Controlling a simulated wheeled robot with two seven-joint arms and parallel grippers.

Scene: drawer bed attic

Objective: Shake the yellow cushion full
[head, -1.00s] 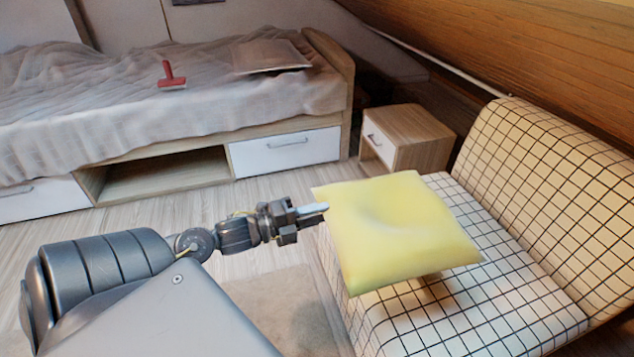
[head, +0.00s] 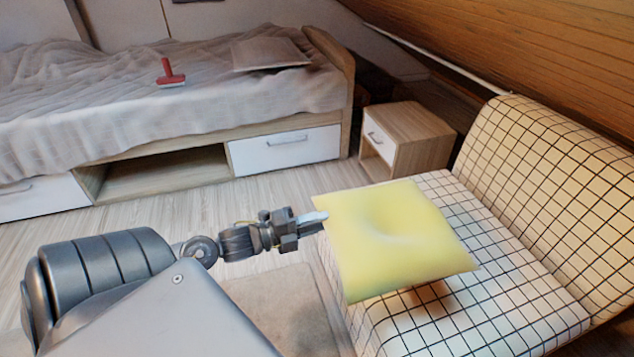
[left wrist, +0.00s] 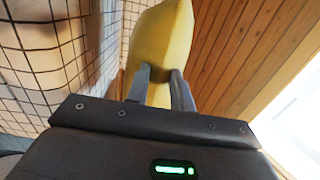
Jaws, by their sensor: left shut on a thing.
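The yellow cushion (head: 395,240) hangs just above the seat of the checked chair, with a dent near its upper middle. My left gripper (head: 318,217) is shut on the cushion's left corner. In the left wrist view the cushion (left wrist: 162,50) rises from between the two fingers of my left gripper (left wrist: 162,78). The cushion hides part of the chair seat. My right gripper is not in view.
The checked chair (head: 545,190) fills the right side. A small nightstand (head: 415,135) stands behind it. A bed with drawers (head: 285,150) is at the back left, with a red-handled brush (head: 170,75) and a grey pillow (head: 270,52) on it. Floor between is clear.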

